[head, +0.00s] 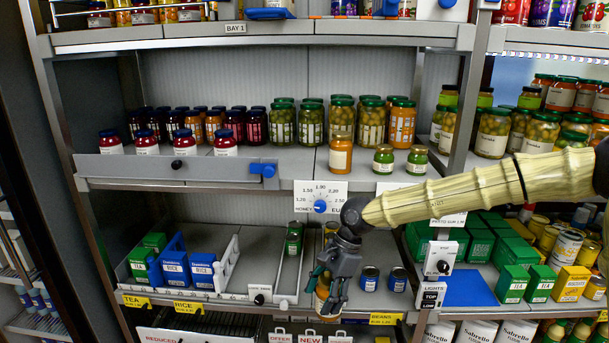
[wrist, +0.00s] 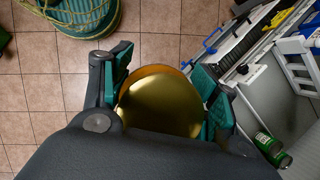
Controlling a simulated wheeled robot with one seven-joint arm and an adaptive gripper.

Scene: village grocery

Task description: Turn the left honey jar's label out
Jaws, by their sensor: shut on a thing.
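My gripper (head: 332,296) is shut on a honey jar (head: 322,291), in front of the lower shelf. In the wrist view the jar's gold lid (wrist: 162,101) sits between the teal finger pads of my gripper (wrist: 160,88), with tiled floor beyond. The fingers cover most of the jar in the head view, and I cannot tell which way its label faces. Another amber jar (head: 340,155) with a pale label facing out stands on the middle shelf, above the honey price sign (head: 320,198).
Blue rice packs (head: 174,265) and a white divider (head: 229,263) are to the left. A green can (wrist: 268,146) shows in the wrist view. A green basket (wrist: 88,14) stands on the floor.

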